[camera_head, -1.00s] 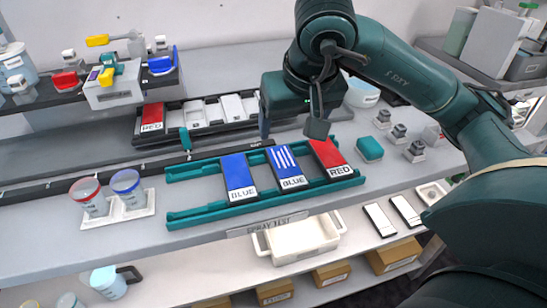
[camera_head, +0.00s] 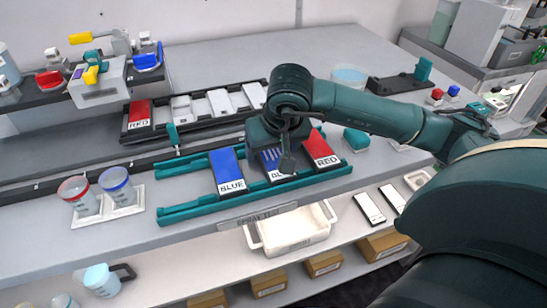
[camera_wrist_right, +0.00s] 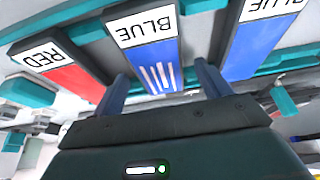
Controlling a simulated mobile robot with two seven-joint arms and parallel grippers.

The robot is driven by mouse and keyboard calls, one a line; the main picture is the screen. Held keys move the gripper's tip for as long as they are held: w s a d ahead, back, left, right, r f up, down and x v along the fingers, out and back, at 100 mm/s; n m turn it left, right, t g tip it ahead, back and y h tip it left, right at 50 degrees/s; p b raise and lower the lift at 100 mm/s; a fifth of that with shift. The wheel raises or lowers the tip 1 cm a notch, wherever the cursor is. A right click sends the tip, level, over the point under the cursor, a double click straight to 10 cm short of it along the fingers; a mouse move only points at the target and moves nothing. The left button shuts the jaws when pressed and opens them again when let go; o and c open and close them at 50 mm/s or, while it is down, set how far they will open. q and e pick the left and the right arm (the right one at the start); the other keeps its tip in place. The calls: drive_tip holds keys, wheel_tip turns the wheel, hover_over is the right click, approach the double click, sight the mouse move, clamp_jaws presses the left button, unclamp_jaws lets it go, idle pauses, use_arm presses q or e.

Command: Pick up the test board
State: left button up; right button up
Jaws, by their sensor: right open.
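Three test boards lie in a green rack (camera_head: 172,213) in the head view: a plain blue one (camera_head: 226,163) labelled BLUE, a blue one with white stripes (camera_head: 270,156), also labelled BLUE, and a red one (camera_head: 318,146). My right gripper (camera_head: 277,158) is over the striped board and hides part of it. In the right wrist view my open right gripper (camera_wrist_right: 163,82) has the striped board (camera_wrist_right: 152,62) between its two fingers, with the red and plain blue boards to either side. Contact cannot be told. My left gripper is not in view.
Behind the rack stands a dark tray (camera_head: 190,128) with a red board and several pale blocks. Two cups (camera_head: 115,180) stand left of the rack. A white bin (camera_head: 290,232) is on the lower shelf. A green block (camera_head: 357,138) sits right of the red board.

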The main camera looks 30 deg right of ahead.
sight(273, 155)
drive_tip(key=c, duration=1.1)
wheel_tip(273, 155, up, 10)
drive_tip(key=shift+r, duration=0.1)
